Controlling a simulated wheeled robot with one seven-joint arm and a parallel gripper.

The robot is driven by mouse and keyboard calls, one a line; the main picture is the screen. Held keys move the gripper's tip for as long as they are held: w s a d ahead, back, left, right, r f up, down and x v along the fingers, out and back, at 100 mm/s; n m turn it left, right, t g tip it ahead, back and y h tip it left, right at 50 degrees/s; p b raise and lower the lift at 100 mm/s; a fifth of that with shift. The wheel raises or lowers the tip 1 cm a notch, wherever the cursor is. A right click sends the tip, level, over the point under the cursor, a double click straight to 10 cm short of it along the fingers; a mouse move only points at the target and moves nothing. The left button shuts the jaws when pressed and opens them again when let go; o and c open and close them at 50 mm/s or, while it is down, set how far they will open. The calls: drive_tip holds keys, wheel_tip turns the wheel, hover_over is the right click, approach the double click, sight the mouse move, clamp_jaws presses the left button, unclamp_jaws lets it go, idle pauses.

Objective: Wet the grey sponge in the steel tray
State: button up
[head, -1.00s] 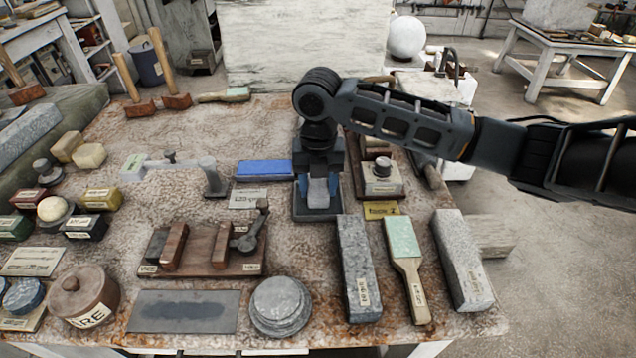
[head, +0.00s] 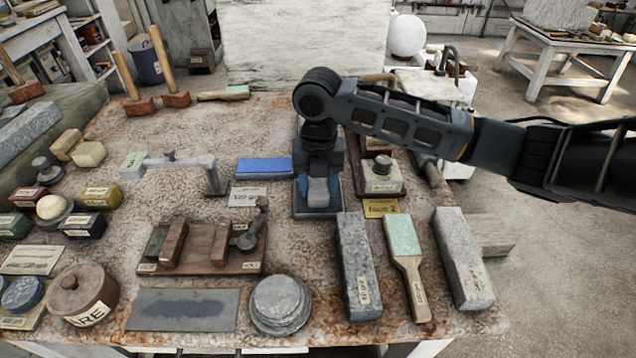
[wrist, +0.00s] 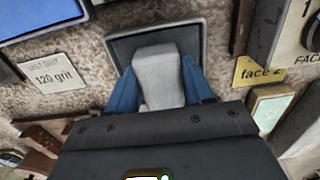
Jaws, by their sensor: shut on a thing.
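The grey sponge (head: 318,192) is a pale block between the blue fingers of my gripper (head: 318,190), which is shut on it. In the wrist view the sponge (wrist: 159,80) shows between the two fingers (wrist: 160,92). The steel tray (head: 299,211) is a dark, shallow, rimmed tray directly below the gripper. In the wrist view its rim (wrist: 110,45) surrounds the far end of the sponge. The sponge is over or in the tray; I cannot tell whether it touches the bottom. The near part of the tray is hidden by my gripper in the wrist view.
A blue block (head: 264,167) and a "120 grit" card (head: 247,197) lie left of the tray. A yellow "face 2" card (head: 381,207) and a boxed knob (head: 380,176) stand right. A long stone bar (head: 358,265) and a green-faced paddle (head: 404,240) lie in front.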

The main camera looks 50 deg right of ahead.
sight(318, 184)
idle(0.5)
drive_tip(key=shift+r+p, duration=2.6)
drive_tip(key=shift+r, duration=0.9)
